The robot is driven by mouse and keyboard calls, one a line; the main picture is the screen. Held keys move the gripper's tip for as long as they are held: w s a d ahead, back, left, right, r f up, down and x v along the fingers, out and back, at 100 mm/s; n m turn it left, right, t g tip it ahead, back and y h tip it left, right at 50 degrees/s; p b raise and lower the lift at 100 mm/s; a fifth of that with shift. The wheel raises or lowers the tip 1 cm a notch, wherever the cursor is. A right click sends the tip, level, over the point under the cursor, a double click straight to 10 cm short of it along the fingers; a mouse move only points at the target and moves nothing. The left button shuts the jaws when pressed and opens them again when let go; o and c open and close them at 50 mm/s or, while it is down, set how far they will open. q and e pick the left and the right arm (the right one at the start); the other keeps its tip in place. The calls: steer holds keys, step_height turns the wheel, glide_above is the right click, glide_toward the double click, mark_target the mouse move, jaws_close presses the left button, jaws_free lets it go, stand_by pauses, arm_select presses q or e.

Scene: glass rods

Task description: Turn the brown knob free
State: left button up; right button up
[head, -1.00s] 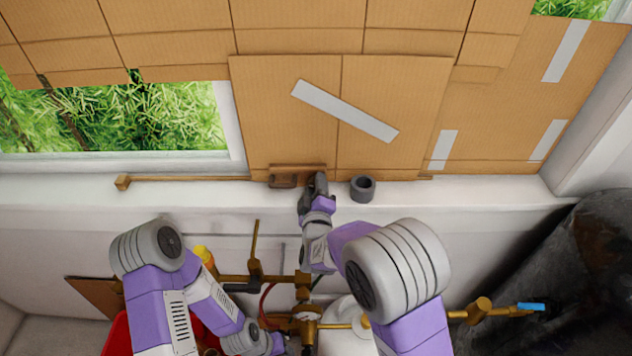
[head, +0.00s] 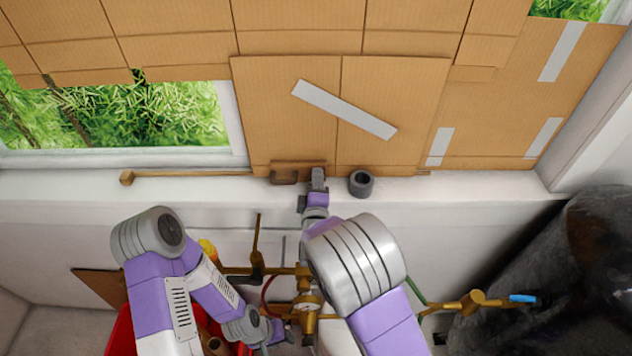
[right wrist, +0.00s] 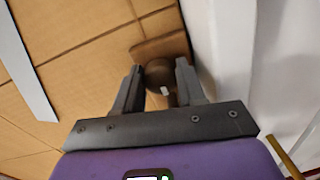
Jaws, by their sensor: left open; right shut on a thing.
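The brown knob (right wrist: 160,74) sits between the fingers of my right gripper (right wrist: 160,88) in the right wrist view, in front of a brown wooden plate (right wrist: 160,45) on the cardboard. My right gripper (head: 318,174) is shut on it at the lower edge of the cardboard panel (head: 285,115), and hides the knob in the head view. A brown block (head: 284,178) shows just left of the gripper. My left gripper (head: 287,334) is low in the head view, open, beside the brass pipework and well below the sill.
A dark grey ring (head: 361,184) stands on the white sill (head: 460,188), close to the right of my right gripper. A wooden stick (head: 190,174) lies along the sill at left. Brass pipes with a gauge (head: 308,303) and a red container (head: 118,335) are below.

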steer(key=o, duration=1.1)
steer(key=shift+c, duration=0.2)
steer(key=shift+f, duration=0.1)
